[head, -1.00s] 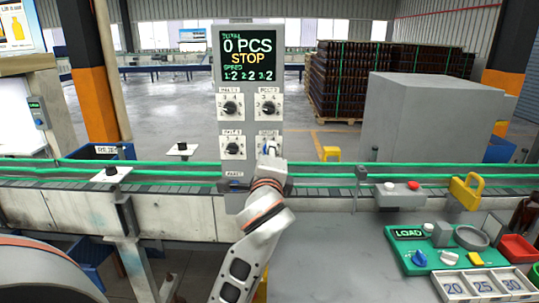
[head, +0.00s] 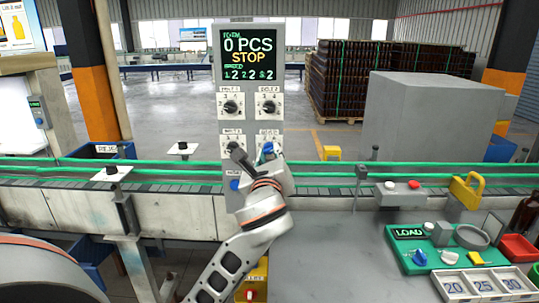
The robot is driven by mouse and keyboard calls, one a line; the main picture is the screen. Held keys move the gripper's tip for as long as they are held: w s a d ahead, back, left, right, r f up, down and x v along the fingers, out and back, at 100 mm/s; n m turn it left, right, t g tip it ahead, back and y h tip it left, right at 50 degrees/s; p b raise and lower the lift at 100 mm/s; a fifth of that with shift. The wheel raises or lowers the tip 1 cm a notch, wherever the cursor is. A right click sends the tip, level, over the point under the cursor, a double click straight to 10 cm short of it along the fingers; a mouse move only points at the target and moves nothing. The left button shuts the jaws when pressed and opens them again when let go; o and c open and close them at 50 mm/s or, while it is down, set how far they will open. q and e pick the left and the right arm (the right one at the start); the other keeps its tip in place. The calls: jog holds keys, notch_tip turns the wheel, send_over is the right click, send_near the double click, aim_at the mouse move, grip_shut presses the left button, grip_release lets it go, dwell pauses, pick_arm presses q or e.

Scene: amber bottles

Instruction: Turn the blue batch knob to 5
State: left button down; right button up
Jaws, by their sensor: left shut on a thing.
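The gripper covers most of the knob's dial, so the setting cannot be read. The panel's screen (head: 249,52) reads 0 PCS and STOP. My right gripper is not in view.
Other black knobs (head: 231,106) sit close above and left on the panel. A blue button (head: 234,185) is below.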

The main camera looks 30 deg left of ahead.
pick_arm(q)
jog(key=shift+m, duration=0.9)
jog(key=c, duration=1.8)
grip_release()
jog(key=v, duration=0.7)
jog(key=shift+s+d, duration=0.1)
jog(key=shift+s, duration=0.2)
